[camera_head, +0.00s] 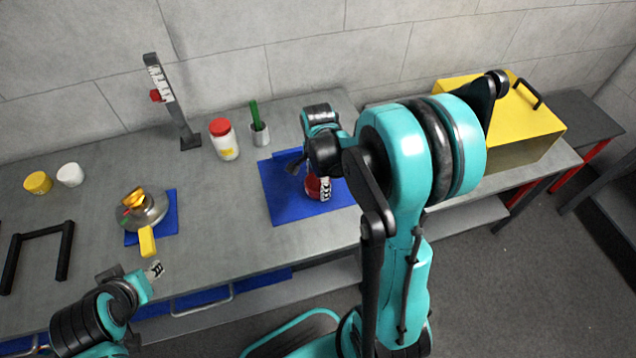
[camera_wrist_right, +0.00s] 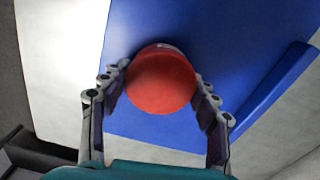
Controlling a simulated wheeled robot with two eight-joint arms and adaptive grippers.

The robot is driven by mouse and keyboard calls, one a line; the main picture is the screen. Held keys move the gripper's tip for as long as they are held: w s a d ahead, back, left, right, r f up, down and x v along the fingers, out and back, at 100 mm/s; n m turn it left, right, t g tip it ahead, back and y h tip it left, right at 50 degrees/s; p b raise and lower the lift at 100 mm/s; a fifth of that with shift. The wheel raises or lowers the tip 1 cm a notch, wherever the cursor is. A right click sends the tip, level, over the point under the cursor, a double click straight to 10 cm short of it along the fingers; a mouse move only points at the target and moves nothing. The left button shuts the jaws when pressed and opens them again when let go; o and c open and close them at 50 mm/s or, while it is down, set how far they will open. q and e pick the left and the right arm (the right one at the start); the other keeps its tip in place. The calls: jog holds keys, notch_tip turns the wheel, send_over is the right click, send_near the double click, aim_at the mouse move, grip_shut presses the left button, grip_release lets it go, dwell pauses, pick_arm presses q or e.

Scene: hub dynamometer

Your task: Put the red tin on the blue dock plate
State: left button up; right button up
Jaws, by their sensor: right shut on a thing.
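The red tin (camera_head: 311,186) is partly hidden by my right gripper (camera_head: 319,187) in the head view. In the right wrist view the tin's round red top (camera_wrist_right: 160,80) sits between the two fingers of the right gripper (camera_wrist_right: 162,98), which is shut on it. The tin is over the blue dock plate (camera_head: 283,203), which also fills much of the wrist view (camera_wrist_right: 215,35). I cannot tell whether the tin touches the plate. My left gripper (camera_head: 155,270) is at the lower left, in front of the table's kettle, apart from the tin; its opening is unclear.
A kettle (camera_head: 147,212) with a yellow handle stands on a smaller blue mat (camera_head: 169,225). A red-lidded jar (camera_head: 224,142), a cup with a green item (camera_head: 259,132) and an upright gauge (camera_head: 172,103) stand behind. A yellow box (camera_head: 510,115) is at right. Bare table lies left of the plate.

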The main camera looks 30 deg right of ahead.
aim_at(318, 181)
jog(key=shift+f, duration=0.2)
jog(key=o, duration=1.4)
jog(key=shift+r, duration=0.1)
jog(key=shift+r, duration=0.2)
notch_tip(318, 181, up, 11)
jog(key=p, duration=0.4)
jog(key=s+a+r+n+t, duration=0.6)
jog(key=s+a+n, duration=0.3)
jog(key=n, duration=1)
jog(key=shift+a+r+t+p, duration=0.3)
jog(key=shift+a+r+t, duration=0.1)
jog(key=shift+a+t, duration=0.25)
